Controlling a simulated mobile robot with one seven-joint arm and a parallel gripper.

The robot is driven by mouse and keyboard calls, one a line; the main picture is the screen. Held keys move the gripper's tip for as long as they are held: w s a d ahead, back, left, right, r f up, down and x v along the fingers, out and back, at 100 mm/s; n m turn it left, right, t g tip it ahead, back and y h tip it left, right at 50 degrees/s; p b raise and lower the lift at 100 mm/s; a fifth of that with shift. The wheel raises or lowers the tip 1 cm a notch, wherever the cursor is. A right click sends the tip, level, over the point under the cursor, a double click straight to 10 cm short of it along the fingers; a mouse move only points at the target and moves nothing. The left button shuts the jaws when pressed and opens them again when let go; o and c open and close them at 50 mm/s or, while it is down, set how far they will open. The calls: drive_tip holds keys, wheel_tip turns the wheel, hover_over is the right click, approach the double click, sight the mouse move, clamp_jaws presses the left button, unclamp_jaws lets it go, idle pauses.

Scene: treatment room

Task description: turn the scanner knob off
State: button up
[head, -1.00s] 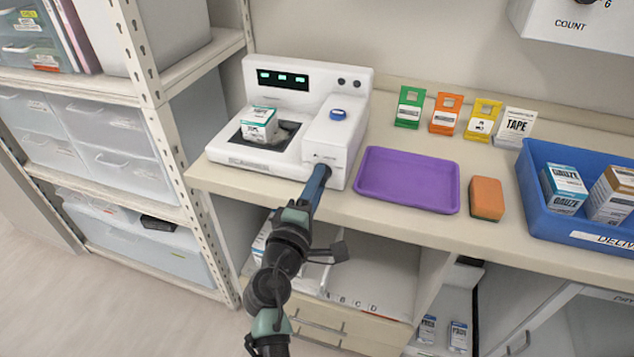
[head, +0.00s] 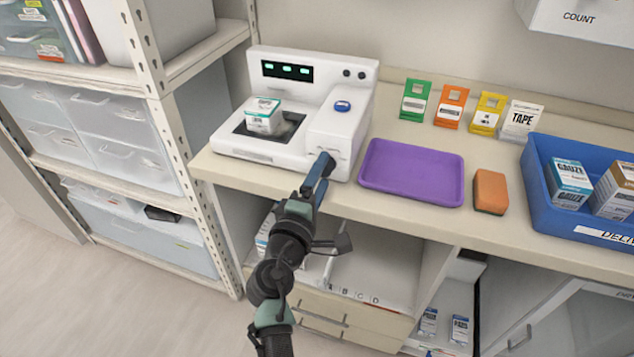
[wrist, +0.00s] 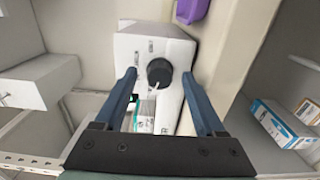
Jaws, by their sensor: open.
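The white scanner (head: 340,130) stands on the counter with green lights lit on its display (head: 287,71). A blue button (head: 342,106) is on its top. In the wrist view, the black round scanner knob (wrist: 158,73) sits on the white front face, its pale pointer mark toward the lower left. Small labels beside it are too small to read. My gripper (head: 322,168) is open at the scanner's front; its blue fingers (wrist: 158,76) lie on either side of the knob. Contact cannot be told. In the head view the fingers largely hide the knob.
A white box (head: 264,115) rests on the scanner's plate. Right of the scanner are a purple tray (head: 412,175), an orange sponge (head: 490,191) and a blue bin (head: 545,205) with boxes. Colored tags (head: 452,107) stand behind. A shelf rack (head: 160,110) is at left.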

drive_tip(key=v, duration=1.3)
drive_tip(key=shift+w+r, duration=0.1)
drive_tip(key=w+d+r+m+t, duration=0.15)
drive_tip(key=r+m, duration=0.35)
drive_tip(key=r, duration=0.7)
drive_tip(key=w+d+r+m+t, duration=0.15)
drive_tip(key=r+m, duration=0.35)
drive_tip(key=r, duration=0.6)
drive_tip(key=s+r+m+t+y+p, duration=0.1)
drive_tip(key=s+r+p, duration=0.3)
drive_tip(key=r, duration=0.8)
drive_tip(key=s+r+m+t+y+p, duration=0.2)
drive_tip(key=s+r+p, duration=0.3)
drive_tip(key=r, duration=0.7)
drive_tip(key=s+d+r+m+t+y+p, duration=0.1)
drive_tip(key=s+r+t+p, duration=0.3)
drive_tip(key=r, duration=0.9)
drive_tip(key=shift+s+m+y+p, duration=0.3)
drive_tip(key=shift+s+y+p, duration=0.2)
drive_tip(key=shift+y, duration=0.3)
